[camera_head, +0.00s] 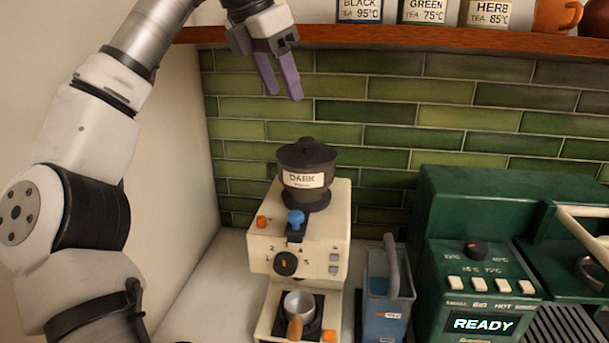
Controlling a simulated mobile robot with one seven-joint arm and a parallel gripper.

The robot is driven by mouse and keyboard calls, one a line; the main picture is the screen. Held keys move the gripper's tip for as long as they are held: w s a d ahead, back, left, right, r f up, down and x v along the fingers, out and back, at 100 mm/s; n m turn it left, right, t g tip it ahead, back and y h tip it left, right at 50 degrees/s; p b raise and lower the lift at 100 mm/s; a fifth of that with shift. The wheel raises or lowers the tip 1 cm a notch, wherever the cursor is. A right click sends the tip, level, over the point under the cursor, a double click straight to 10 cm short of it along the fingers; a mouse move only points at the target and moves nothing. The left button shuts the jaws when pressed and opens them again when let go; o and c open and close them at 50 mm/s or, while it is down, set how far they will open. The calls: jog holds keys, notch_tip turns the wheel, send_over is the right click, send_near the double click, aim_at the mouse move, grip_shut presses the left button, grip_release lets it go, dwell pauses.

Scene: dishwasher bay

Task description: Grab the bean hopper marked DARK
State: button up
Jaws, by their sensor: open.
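The bean hopper marked DARK (304,163) is a dark, lidded, round container with a white label. It sits upright on top of a cream grinder (318,240). My gripper (284,92), with two purple fingers, is open and empty. It hangs above the hopper and slightly to its left in the picture, clearly apart from it, with its fingers pointing down.
A wooden shelf (430,38) with labelled tea tins (424,11) runs along the top, close to my gripper. A blue-grey container (386,300) and a green machine reading READY (480,323) stand right of the grinder. Green tiles (390,125) back the counter.

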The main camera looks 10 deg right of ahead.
send_over(305, 138)
jog(key=s+a, duration=0.1)
jog(key=a, duration=0.2)
jog(key=f, duration=0.5)
jog(key=shift+d, duration=0.2)
jog(key=shift+d+p+x, duration=0.1)
jog(key=shift+p+x, duration=0.4)
jog(key=shift+x, duration=0.85)
jog(key=shift+d+p+x, duration=0.15)
jog(key=shift+p+x, duration=0.35)
jog(key=shift+x, duration=0.8)
grip_shut()
jog(key=shift+r, duration=0.1)
